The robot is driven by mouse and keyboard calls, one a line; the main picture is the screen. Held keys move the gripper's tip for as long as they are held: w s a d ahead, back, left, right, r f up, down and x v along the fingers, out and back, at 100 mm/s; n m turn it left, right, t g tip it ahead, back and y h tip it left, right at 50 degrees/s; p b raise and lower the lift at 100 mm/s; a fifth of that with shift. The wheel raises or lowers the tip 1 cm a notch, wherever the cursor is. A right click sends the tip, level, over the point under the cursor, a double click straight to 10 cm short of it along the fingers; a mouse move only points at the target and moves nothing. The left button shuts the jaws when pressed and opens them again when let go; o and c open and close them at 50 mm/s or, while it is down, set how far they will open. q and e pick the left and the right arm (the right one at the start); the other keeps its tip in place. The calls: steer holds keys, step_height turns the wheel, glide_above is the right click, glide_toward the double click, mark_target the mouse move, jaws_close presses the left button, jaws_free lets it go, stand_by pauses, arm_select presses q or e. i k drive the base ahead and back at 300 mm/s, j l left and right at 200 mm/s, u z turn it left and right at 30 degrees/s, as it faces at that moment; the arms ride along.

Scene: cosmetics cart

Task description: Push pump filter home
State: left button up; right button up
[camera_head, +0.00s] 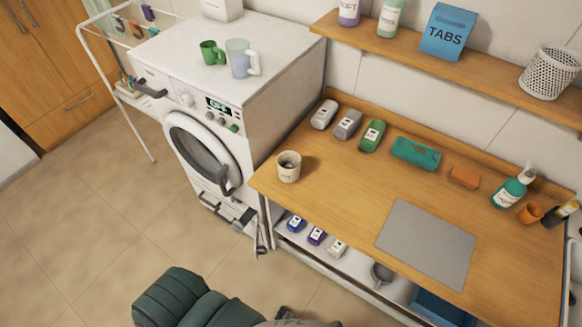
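The white washing machine (262,100) stands left of the wooden counter, with its round door (200,150) shut. Low on its front, below the door, is the pump filter area (230,210), with dark and pale parts around it. The filter itself is too small to tell apart, and I cannot see whether it is seated or sticking out. A narrow grey piece (260,240) hangs at the machine's lower right corner.
A dark green ribbed shape (180,300) fills part of the bottom edge. The wooden counter (340,205) holds a cup (289,166), several bottles and a grey mat (425,245). A white drying rack (128,120) stands left. The tiled floor (110,230) before the machine is clear.

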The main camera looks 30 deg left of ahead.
mark_target(250, 213)
steer(key=u, duration=1.75)
